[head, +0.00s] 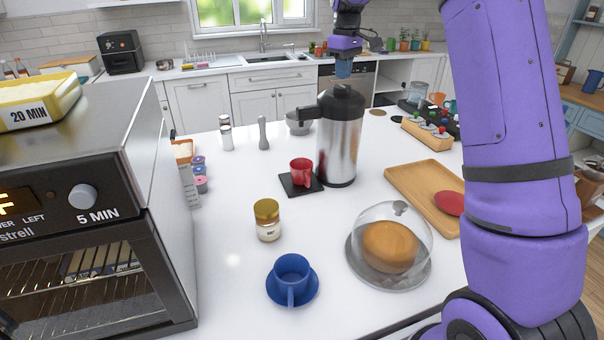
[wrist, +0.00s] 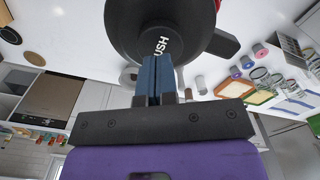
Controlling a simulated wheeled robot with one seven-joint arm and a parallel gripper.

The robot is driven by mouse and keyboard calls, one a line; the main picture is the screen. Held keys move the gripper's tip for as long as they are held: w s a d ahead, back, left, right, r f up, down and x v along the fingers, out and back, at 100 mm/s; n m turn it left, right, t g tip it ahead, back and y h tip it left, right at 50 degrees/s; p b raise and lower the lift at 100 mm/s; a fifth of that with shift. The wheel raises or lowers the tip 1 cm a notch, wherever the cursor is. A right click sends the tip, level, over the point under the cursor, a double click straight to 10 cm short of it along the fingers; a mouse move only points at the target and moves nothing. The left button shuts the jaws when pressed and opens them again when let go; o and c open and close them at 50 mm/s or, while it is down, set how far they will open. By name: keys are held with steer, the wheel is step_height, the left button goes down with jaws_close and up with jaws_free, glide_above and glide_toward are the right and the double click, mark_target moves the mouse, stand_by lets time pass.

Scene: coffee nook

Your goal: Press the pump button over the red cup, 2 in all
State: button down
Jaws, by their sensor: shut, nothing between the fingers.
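The steel pump pot (head: 338,150) with a black top stands upright on the white counter. Its spout points left, over the red cup (head: 301,171), which stands on a black square mat (head: 287,186). My gripper (head: 343,72) points down just above the pot's top, its blue fingers shut and empty. In the wrist view the fingertips (wrist: 159,62) cover part of the lettering on the black pump button (wrist: 163,38), where "USH" reads. A small gap seems to show in the head view; I cannot tell if they touch. A red sliver of the cup shows at the wrist view's top edge.
A toaster oven (head: 90,215) fills the left. The counter around the red cup's mat is mostly clear.

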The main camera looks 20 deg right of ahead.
mark_target(342, 86)
steer(key=shift+f, duration=1.95)
steer(key=shift+r, duration=1.95)
steer(key=shift+f, duration=1.85)
steer(key=shift+r, duration=1.85)
steer(key=shift+r, duration=3)
